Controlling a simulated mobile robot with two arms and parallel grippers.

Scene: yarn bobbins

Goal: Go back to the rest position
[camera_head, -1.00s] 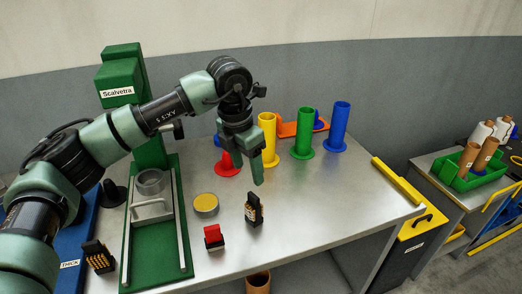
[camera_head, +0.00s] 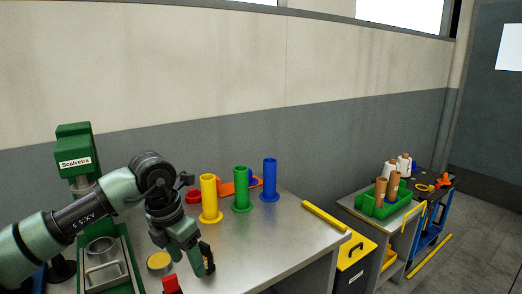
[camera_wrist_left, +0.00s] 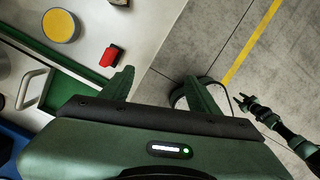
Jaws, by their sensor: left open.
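My left gripper (camera_head: 196,268) hangs over the front part of the metal table in the head view, its arm reaching in from the left. In the left wrist view its two fingers (camera_wrist_left: 158,77) stand wide apart with nothing between them. A red-topped block (camera_wrist_left: 110,56) lies on the table near the left finger, apart from it.
Yellow (camera_head: 209,198), green (camera_head: 241,188) and blue (camera_head: 269,179) posts stand at the table's back. A green press (camera_head: 78,157) stands at left. A yellow-topped round tin (camera_head: 159,262) is beside the gripper. A green crate of bobbins (camera_head: 372,204) is on a right-hand bench.

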